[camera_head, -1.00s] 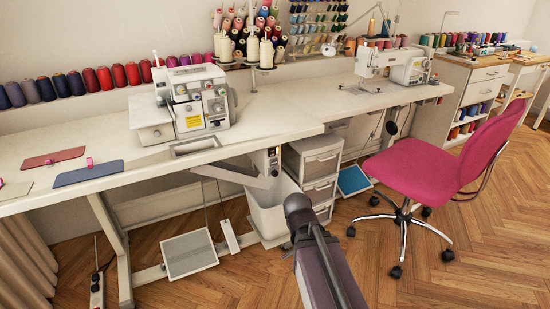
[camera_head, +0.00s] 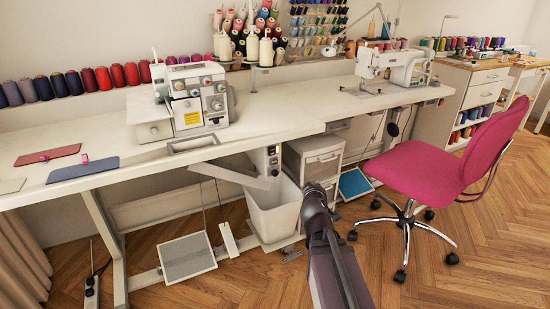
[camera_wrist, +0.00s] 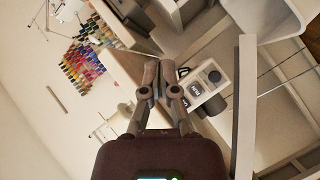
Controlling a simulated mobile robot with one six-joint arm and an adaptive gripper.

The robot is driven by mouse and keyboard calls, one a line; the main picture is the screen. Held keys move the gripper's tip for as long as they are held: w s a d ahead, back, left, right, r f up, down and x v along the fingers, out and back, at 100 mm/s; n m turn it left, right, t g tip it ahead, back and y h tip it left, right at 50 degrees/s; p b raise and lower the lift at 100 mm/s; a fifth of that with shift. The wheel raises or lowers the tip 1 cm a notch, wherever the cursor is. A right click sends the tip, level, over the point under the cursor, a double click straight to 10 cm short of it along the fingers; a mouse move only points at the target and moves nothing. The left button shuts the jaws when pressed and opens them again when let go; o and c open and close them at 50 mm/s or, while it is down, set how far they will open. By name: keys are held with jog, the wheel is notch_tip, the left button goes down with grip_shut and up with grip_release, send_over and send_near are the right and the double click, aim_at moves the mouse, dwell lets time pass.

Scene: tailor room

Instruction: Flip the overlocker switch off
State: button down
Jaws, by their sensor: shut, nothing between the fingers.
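The overlocker (camera_head: 192,100) is a white machine with dials and a yellow label, standing on the left part of the long white table. A small pale switch box (camera_head: 272,160) with dark controls hangs under the table edge, below and right of it. In the wrist view a light grey box (camera_wrist: 204,84) with a dark round part and small dark labels lies just right of the fingertips; its switch position is too small to read. My gripper (camera_wrist: 160,70) is shut and empty, apart from the box as far as I can tell.
A white bin (camera_head: 272,212) stands below the switch box, with a drawer unit (camera_head: 318,160) right of it. A pink chair (camera_head: 440,160) stands at the right. A foot pedal (camera_head: 187,256) is below the table. The wooden floor in front is mostly clear.

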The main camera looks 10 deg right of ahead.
aim_at(272, 150)
jog(key=a+r+n+t+y+b, duration=0.1)
jog(key=a+n+t+y, duration=0.1)
jog(key=n+y, duration=0.3)
jog(key=w+a+r+n+t+y+b, duration=0.1)
jog(key=a+r+n+t+y+b, duration=0.1)
jog(key=a+n+y, duration=0.3)
jog(key=shift+a+r+n+t+y+b, duration=0.15)
jog(key=shift+n+t+y+b, duration=0.2)
jog(key=shift+n, duration=1.95)
jog(key=shift+w, duration=0.1)
jog(key=shift+w, duration=0.1)
jog(key=p+x, duration=0.1)
jog(key=x, duration=1.2)
jog(key=shift+w+a+p, duration=0.1)
jog(key=shift+w+p, duration=0.25)
jog(key=shift+p, duration=0.05)
jog(key=shift+w+r, duration=0.2)
jog(key=shift+w, duration=0.1)
jog(key=shift+s, duration=0.1)
